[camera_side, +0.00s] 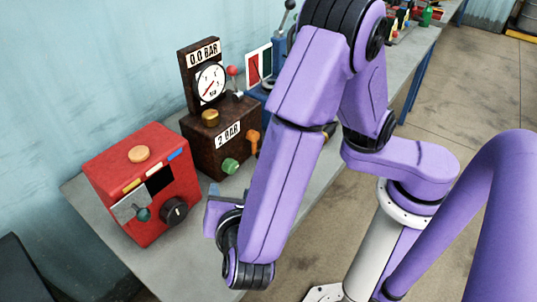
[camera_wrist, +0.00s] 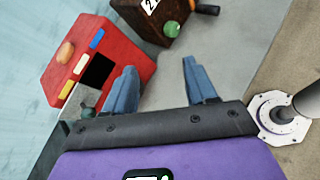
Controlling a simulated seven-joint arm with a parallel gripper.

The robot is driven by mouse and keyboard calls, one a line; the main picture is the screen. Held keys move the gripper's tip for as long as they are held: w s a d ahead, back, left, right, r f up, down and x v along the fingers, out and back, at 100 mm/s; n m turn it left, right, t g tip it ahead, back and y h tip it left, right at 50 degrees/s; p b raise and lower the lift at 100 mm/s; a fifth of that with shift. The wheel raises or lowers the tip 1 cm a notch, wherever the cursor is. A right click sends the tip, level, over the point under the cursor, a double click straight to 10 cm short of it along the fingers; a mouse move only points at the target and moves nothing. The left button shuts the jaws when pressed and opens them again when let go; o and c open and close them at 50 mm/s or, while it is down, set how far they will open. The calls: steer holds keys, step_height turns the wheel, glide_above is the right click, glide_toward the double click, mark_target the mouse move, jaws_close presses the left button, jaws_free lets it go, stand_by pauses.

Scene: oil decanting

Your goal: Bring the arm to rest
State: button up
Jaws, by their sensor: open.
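My gripper (camera_wrist: 158,92) shows in the wrist view with its two blue-grey fingers apart and nothing between them. Bare grey bench top lies behind the fingers. In the side view my purple arm reaches down over the bench, and the gripper is mostly hidden behind the arm's lower end, to the right of the red box (camera_side: 165,200). The red box also shows at the left in the wrist view (camera_wrist: 112,40). I cannot tell the gripper's exact height above the bench.
A dark brown box (camera_side: 205,143) with a gauge (camera_side: 210,82), a green knob (camera_side: 230,166) and an orange handle (camera_side: 253,141) stands behind the red box. The grey bench (camera_side: 190,272) is bare at its front. Smaller items stand at the far end.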

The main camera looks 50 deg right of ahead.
steer(key=s+d+r+m+g+y, duration=0.2)
steer(key=s+d+m+g+y, duration=0.2)
steer(key=d, duration=0.6)
steer(key=s+d+r+m+g+y, duration=0.2)
steer(key=s+d+m+g+y, duration=0.2)
steer(key=s+d+m, duration=0.3)
steer(key=d+g, duration=0.1)
steer(key=d, duration=0.2)
steer(key=shift+d+r+m+g, duration=0.3)
steer(key=shift+d+r, duration=0.05)
steer(key=shift+d, duration=0.05)
steer(key=shift+w, duration=0.1)
stand_by(0.8)
